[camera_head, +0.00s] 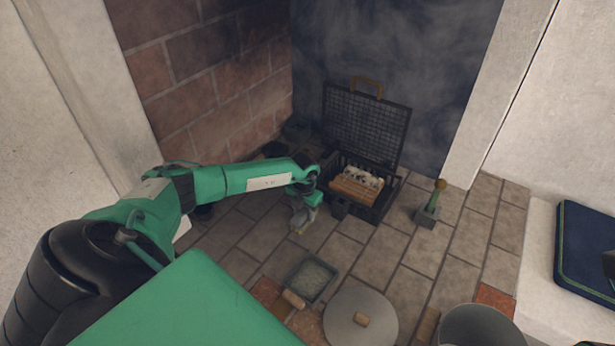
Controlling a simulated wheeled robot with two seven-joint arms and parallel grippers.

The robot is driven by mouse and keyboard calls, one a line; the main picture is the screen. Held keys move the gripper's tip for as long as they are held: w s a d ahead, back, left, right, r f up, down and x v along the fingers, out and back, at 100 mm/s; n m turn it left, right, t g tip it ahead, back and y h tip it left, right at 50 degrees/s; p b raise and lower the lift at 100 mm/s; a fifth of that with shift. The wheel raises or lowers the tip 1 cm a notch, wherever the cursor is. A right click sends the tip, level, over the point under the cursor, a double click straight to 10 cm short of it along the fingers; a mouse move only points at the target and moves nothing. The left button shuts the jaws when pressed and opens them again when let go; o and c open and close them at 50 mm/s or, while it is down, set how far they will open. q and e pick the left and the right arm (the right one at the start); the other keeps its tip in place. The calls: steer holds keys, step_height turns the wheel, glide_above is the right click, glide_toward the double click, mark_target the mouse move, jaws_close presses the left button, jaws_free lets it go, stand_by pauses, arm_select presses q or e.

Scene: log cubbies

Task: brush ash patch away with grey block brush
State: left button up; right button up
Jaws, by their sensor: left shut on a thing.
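My left gripper (304,203) reaches in from the left, low over the paved floor in front of the fire basket. It is shut on a small grey thing with a pale tan underside, which looks like the grey block brush (300,225). The gripper partly hides the brush. Its underside is at or just above the paving; I cannot tell whether it touches. I cannot clearly make out an ash patch on the paving.
A black fire basket (372,214) with a raised mesh lid (365,125) holds logs (357,188). A grey block with a green stem (430,208) stands right of it. A grey tray (311,278), a round lid (361,320) and a bucket (478,325) are in front.

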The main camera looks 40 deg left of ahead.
mark_target(299, 217)
arm_select(q)
steer(key=shift+s, duration=0.2)
steer(key=shift+s+d+r+p, duration=0.1)
steer(key=shift+s+d+p, duration=0.05)
steer(key=shift+s+p, duration=0.75)
steer(key=shift+s, duration=0.3)
steer(key=shift+s+p, duration=0.2)
steer(key=shift+p, duration=0.1)
